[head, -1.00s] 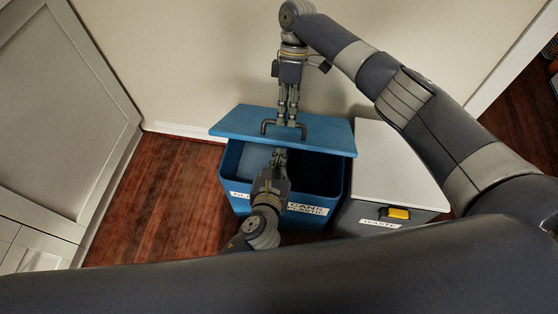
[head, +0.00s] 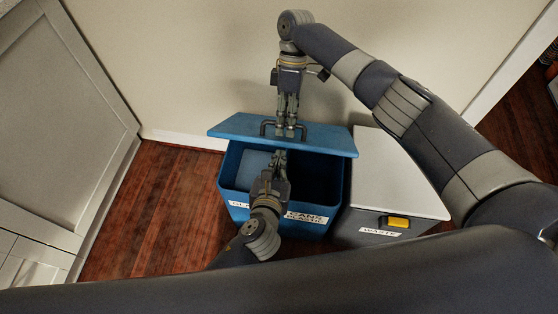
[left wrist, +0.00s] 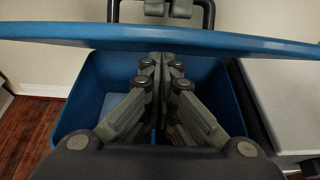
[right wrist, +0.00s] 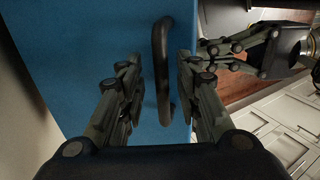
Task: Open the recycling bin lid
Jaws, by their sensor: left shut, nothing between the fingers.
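The blue recycling bin (head: 232,180) stands against the wall. Its blue lid (head: 232,127) is raised off the front rim and tilted, so the dark inside shows. A dark handle (right wrist: 161,50) stands on the lid. My right gripper (head: 285,133) is at the handle from above; in the right wrist view its fingers are apart, one on each side of the handle, with gaps showing. My left gripper (head: 279,156) is shut and empty over the bin's opening, its tips at the underside of the lid edge. In the left wrist view the lid (left wrist: 220,40) crosses just beyond its fingertips (left wrist: 161,60).
A grey waste bin (head: 390,165) with a pale top and yellow latch (head: 398,222) stands close at the right. A grey cabinet (head: 65,110) is at the left. Wooden floor (head: 150,205) is free between cabinet and blue bin.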

